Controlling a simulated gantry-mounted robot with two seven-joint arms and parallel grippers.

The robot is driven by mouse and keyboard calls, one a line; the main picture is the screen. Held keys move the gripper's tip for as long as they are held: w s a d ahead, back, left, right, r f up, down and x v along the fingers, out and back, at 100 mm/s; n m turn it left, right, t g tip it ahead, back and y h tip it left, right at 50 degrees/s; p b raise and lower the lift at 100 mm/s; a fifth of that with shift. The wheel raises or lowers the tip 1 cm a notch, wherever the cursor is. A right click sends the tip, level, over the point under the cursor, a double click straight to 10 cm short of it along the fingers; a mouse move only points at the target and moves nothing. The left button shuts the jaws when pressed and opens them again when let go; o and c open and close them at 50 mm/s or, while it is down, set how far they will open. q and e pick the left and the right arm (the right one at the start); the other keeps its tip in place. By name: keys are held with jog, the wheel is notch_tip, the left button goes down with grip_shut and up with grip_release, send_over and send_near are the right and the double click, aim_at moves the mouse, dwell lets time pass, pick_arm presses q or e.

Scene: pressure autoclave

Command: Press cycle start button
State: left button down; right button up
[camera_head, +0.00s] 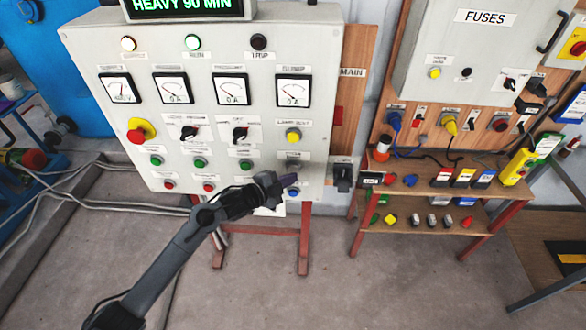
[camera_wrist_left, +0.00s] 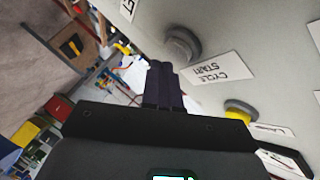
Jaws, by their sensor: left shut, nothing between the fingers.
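The cycle start button (camera_wrist_left: 183,45) is a grey round knob on the pale panel in the left wrist view, beside its label "CYCLE START" (camera_wrist_left: 212,69), which reads upside down there. In the head view that label (camera_head: 293,155) sits under the yellow lamp test button (camera_head: 293,135), and my gripper is close to the button there. My left gripper (camera_head: 288,181) is shut and empty, in front of the panel's lower right part. Its dark fingertips (camera_wrist_left: 163,68) are near the button in the wrist view and look apart from it. My right gripper is not in view.
A blue button (camera_head: 293,192) sits just below the fingertips, at the panel's lower edge. Green and red buttons and black selector knobs fill the panel (camera_head: 120,60). A shelf (camera_head: 400,190) with switches and padlocks stands to the right. The floor in front is clear.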

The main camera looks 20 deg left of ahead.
pick_arm(q)
jog(key=shift+s, duration=0.15)
jog(key=s+p, duration=0.1)
jog(key=s+d+p, duration=0.1)
jog(key=s, duration=0.1)
jog(key=s+p, duration=0.1)
jog(key=shift+s+d, duration=0.25)
jog(key=shift+s, duration=0.15)
dwell(0.3)
dwell(0.6)
